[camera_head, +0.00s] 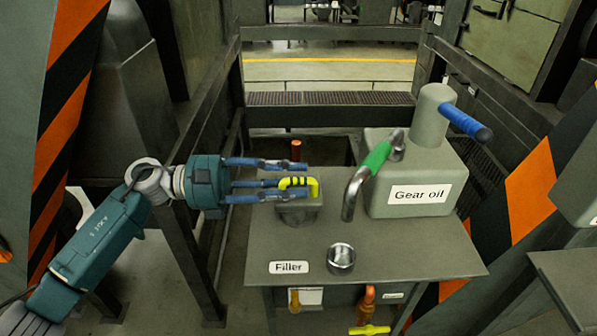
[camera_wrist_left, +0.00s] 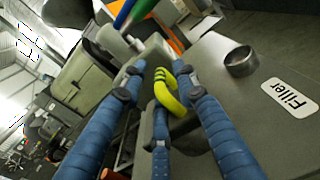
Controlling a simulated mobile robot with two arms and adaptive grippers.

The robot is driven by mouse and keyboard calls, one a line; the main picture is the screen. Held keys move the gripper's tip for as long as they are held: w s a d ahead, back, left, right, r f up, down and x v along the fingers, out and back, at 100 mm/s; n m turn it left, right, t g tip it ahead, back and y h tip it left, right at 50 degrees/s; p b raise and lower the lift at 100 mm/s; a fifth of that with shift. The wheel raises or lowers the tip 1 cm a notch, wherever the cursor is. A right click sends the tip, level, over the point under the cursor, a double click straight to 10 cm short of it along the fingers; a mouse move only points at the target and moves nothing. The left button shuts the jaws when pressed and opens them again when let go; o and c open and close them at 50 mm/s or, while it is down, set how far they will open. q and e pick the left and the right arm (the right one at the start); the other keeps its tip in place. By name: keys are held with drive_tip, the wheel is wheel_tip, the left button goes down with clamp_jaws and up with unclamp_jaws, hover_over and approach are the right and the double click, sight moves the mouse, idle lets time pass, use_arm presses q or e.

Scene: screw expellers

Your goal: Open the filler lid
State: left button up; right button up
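The yellow handle (camera_head: 298,185) with black bands stands on a small grey block (camera_head: 299,212) on the metal table top. The handle also shows in the left wrist view (camera_wrist_left: 168,95). My left gripper (camera_head: 300,180) comes in from the left with its blue fingers straight and spread around the handle. In the left wrist view, two fingers lie on either side of the handle and a third beside it; I see no clear grip on it. A white "Filler" label (camera_head: 288,267) lies on the table near a short, open metal ring (camera_head: 341,258). My right gripper is not in view.
A grey "Gear oil" can (camera_head: 400,206) with a blue handle (camera_head: 466,122) stands at the right of the table. A bent metal lever (camera_head: 354,192) with a green grip (camera_head: 378,157) rises beside the can.

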use_arm(q)
drive_tip(key=shift+d, duration=0.7)
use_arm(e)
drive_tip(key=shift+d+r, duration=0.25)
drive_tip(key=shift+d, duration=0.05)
use_arm(q)
drive_tip(key=shift+w, duration=0.1)
clamp_jaws()
